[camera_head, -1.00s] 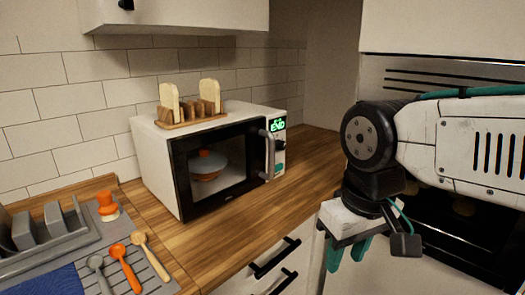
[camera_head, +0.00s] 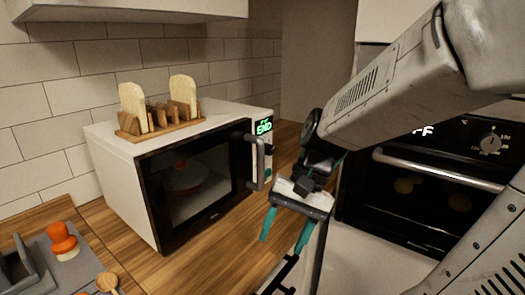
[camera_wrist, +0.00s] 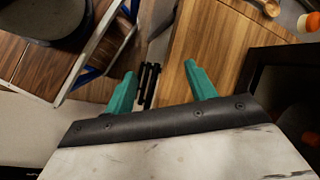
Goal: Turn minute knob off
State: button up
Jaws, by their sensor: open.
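The microwave (camera_head: 170,150) stands on the wooden counter in the head view, its door shut and its green display (camera_head: 264,126) reading "END". A small dark knob (camera_head: 268,149) shows on the narrow panel below the display, partly behind the door handle (camera_head: 257,168). No readable label tells whether this is the minute knob. My gripper (camera_head: 283,243) is open and empty, pointing down in front of and to the right of the microwave, apart from the panel. In the wrist view the teal fingers (camera_wrist: 160,70) are spread over the counter edge; no knob shows there.
An oven (camera_head: 430,185) with a long handle (camera_head: 440,170) and a round knob (camera_head: 490,143) stands at the right. A toast rack (camera_head: 160,122) with bread sits on the microwave. Orange-handled items lie at lower left. The counter before the microwave is clear.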

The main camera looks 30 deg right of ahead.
jog(key=w+d+f+m+t+y, duration=0.1)
jog(key=w+d+m+t+y, duration=0.2)
jog(key=w+m, duration=0.4)
jog(key=m+t+h, duration=0.2)
jog(key=m+t, duration=1.3)
jog(key=m, duration=0.3)
send_near(271, 150)
jog(key=w, duration=0.2)
jog(key=x, duration=0.7)
jog(key=shift+a, duration=0.25)
jog(key=shift+s, duration=0.1)
jog(key=c, duration=1)
